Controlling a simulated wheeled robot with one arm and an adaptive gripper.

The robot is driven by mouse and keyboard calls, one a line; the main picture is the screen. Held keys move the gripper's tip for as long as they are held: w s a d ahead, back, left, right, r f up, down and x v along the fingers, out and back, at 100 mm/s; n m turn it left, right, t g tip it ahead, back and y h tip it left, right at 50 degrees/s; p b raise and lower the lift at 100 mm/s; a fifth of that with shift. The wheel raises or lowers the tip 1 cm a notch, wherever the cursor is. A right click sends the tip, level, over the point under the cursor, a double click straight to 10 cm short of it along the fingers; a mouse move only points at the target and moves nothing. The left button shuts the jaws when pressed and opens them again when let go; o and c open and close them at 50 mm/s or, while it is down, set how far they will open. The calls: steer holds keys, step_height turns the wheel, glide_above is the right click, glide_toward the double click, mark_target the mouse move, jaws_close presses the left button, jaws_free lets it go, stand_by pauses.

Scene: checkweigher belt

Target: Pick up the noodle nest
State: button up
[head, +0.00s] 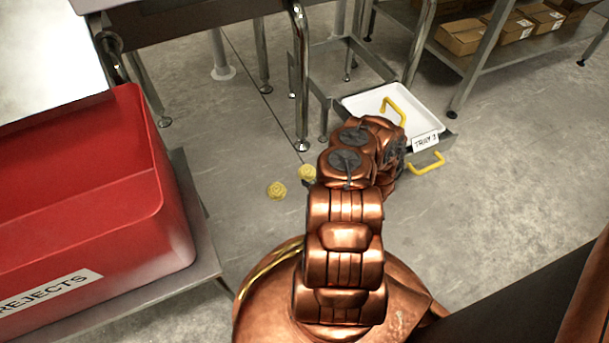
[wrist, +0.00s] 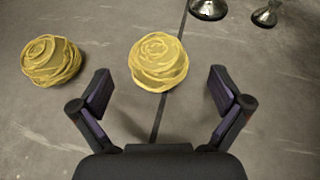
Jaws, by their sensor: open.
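Two yellow noodle nests lie on the grey floor. In the wrist view one nest (wrist: 158,62) is ahead of my gripper (wrist: 160,88), roughly centred between the fingers and just beyond their tips. The other nest (wrist: 52,61) lies to the left, outside the fingers. My gripper is open and empty. In the head view one nest (head: 276,190) shows in full, and the other nest (head: 307,173) is right beside my arm. My gripper is hidden behind my arm in the head view.
A red rejects bin (head: 85,190) stands on the left.

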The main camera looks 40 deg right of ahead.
mark_target(309, 173)
steer(key=b+x, duration=0.2)
steer(key=x, duration=0.1)
steer(key=shift+f, duration=0.4)
steer(key=shift+b+x, duration=0.5)
steer(key=shift+x, duration=0.35)
steer(key=shift+w+a+r, duration=0.1)
steer(key=shift+r, duration=0.05)
steer(key=c, duration=1.2)
